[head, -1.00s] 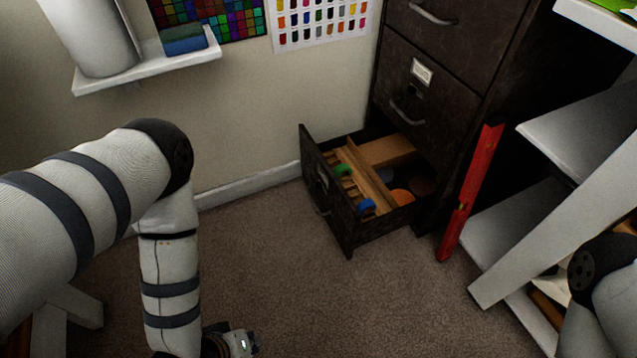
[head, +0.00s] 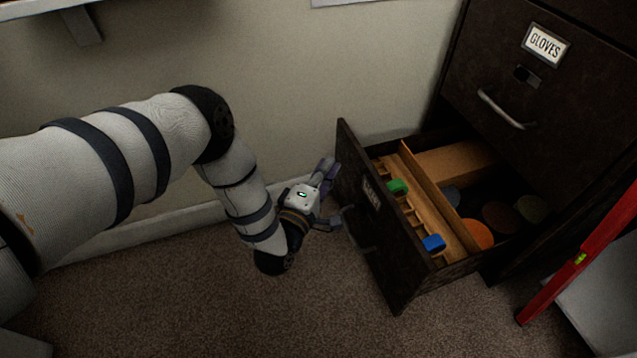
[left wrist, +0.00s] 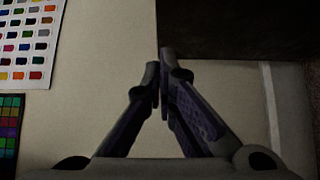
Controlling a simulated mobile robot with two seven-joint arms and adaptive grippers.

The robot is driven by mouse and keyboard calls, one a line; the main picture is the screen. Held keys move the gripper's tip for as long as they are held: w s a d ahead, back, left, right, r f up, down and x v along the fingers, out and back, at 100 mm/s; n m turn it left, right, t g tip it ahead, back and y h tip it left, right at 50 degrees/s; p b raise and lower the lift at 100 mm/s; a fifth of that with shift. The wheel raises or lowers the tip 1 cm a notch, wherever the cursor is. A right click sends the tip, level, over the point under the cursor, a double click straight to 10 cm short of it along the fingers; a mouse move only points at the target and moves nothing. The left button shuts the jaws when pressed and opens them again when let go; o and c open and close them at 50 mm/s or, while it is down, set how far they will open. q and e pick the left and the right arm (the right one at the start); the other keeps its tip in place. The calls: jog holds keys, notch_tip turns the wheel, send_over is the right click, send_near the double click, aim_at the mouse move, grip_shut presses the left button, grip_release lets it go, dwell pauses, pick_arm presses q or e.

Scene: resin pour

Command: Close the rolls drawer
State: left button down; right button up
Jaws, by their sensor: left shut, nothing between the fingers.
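The open bottom drawer (head: 380,250) sticks out of the dark filing cabinet (head: 480,75). Its front carries a small label (head: 371,196), too oblique to read surely, and a dark handle (head: 359,236). My left gripper (head: 328,168) is shut and empty, just left of the upper part of the drawer front; whether it touches is unclear. In the left wrist view, the shut fingers (left wrist: 161,75) meet near the lower left corner of a dark panel (left wrist: 235,30), apparently the drawer front. My right gripper is not in view.
The drawer holds a wooden rack (head: 425,200) with green and blue items, a cardboard box (head: 455,162) and round discs (head: 478,234). The drawer above is labelled GLOVES (head: 546,44). A red level (head: 585,255) leans at right. Carpet (head: 200,310) in front is clear.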

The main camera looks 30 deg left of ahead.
aim_at(354, 147)
pick_arm(q)
jog(key=w+d, duration=0.1)
jog(key=w+d+b, duration=0.1)
jog(key=w, duration=0.1)
jog(key=shift+w+d, duration=0.2)
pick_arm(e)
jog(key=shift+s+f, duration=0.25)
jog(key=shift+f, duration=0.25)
